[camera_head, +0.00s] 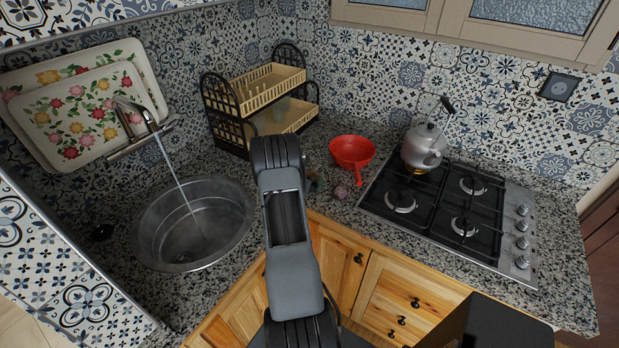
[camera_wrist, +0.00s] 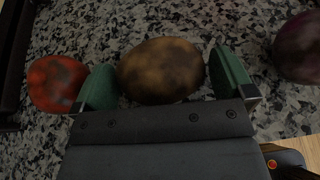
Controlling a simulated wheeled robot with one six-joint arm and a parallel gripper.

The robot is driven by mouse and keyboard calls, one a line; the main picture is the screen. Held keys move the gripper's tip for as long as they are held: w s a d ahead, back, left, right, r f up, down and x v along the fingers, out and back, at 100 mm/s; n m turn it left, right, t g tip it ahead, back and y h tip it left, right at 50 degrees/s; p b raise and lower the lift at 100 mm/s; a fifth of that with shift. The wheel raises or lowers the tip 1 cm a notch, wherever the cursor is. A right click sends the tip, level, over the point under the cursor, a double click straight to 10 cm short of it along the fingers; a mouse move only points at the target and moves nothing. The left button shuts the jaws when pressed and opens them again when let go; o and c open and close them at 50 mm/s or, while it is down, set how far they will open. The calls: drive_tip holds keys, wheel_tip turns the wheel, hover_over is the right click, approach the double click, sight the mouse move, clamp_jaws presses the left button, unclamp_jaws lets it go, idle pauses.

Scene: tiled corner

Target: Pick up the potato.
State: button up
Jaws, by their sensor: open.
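The potato (camera_wrist: 160,70) is a brown, mottled oval on the speckled granite counter in the wrist view. My gripper (camera_wrist: 165,82) is open, with one green fingertip on each side of the potato. The potato lies between the fingers; the left finger looks very close to it, and I cannot tell whether either touches. In the head view my arm covers most of this spot, and the potato cannot be made out clearly.
A red-orange vegetable (camera_wrist: 57,83) lies just outside the left finger. A dark purple onion (camera_wrist: 299,48) lies to the right, also seen in the head view (camera_head: 341,191). A red colander (camera_head: 352,151), dish rack (camera_head: 262,95), sink (camera_head: 195,222) and stove with kettle (camera_head: 424,146) surround the area.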

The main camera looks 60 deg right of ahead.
drive_tip(key=shift+c, duration=0.4)
drive_tip(key=c, duration=0.7)
drive_tip(key=shift+r, duration=0.15)
